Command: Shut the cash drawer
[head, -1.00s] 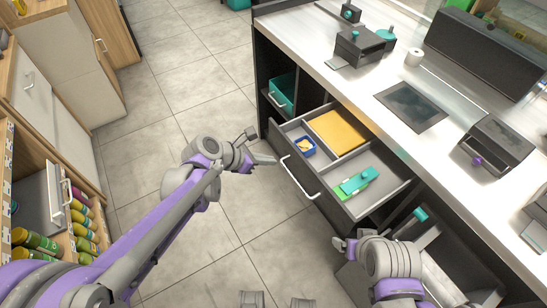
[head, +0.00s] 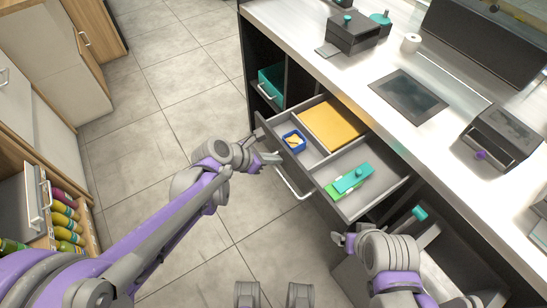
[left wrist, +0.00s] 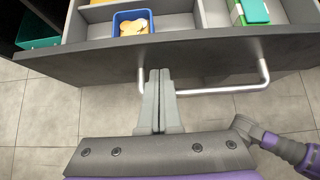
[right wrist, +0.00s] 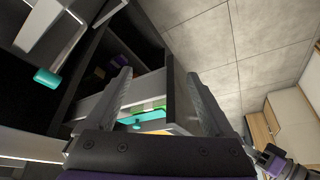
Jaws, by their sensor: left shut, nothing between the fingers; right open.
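The cash drawer (head: 318,152) stands pulled out from the counter, grey inside with a dark front. Its silver bar handle (head: 290,187) also shows in the left wrist view (left wrist: 225,91). My left gripper (head: 277,160) is shut and empty, its fingertips at the drawer front near the handle's left end. The left wrist view shows the fingers (left wrist: 160,74) pointing at the dark front (left wrist: 110,67); I cannot tell whether they touch it. My right gripper (right wrist: 157,80) is open and empty. It is low by the drawer's right side, seen from below in the right wrist view.
The drawer holds a blue box (head: 294,141), a yellow-orange pad (head: 332,124) and a teal and green item (head: 352,178). A lower open compartment with a teal-handled thing (head: 420,213) lies right of it. The countertop (head: 345,82) is above. Free tiled floor (head: 150,130) lies left.

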